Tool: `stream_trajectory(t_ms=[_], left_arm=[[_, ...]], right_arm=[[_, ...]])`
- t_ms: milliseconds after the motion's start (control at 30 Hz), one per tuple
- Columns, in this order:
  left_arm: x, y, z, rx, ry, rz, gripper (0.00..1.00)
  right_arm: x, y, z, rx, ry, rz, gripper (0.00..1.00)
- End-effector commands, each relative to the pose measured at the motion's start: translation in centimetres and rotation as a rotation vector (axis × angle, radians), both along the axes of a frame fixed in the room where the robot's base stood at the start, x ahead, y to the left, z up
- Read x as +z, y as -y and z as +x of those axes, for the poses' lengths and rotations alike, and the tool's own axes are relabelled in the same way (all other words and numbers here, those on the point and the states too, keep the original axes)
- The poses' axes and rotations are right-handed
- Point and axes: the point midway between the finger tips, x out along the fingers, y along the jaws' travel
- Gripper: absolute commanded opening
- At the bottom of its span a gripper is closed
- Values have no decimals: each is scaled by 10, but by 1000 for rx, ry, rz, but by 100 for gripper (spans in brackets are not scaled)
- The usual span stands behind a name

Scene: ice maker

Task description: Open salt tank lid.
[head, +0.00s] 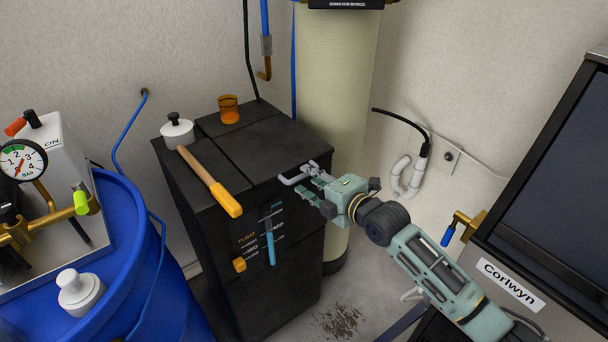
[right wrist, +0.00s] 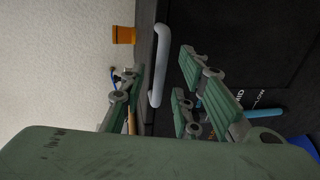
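The black tank cabinet (head: 275,145) stands in the middle of the head view, its top lid lying flat and closed. A grey bar handle (head: 292,180) sticks out at the lid's front edge. It also shows in the right wrist view (right wrist: 161,65). My right gripper (head: 307,182) is at the handle with its fingers open. In the right wrist view the handle lies between the fingers (right wrist: 152,82), with gaps on both sides; I cannot tell whether any finger touches it. My left gripper is not in view.
On the cabinet top are an orange cup (head: 229,110), a white knobbed pot (head: 177,131) and a yellow-ended wooden-handled tool (head: 213,183). A blue barrel (head: 150,262) stands left, a beige cylinder (head: 335,70) behind, and a dark machine (head: 545,190) right.

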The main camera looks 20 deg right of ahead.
Motion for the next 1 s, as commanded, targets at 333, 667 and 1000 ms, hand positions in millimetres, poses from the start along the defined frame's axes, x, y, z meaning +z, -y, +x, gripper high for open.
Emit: stream_trajectory(t_ms=[333,667,1000], left_arm=[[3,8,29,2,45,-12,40],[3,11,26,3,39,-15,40],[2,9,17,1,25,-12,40]], right_arm=[[-7,-11,29,0,0,1,29],[-7,-11,30,0,0,1,23],[-7,-11,30,0,-1,1,0]])
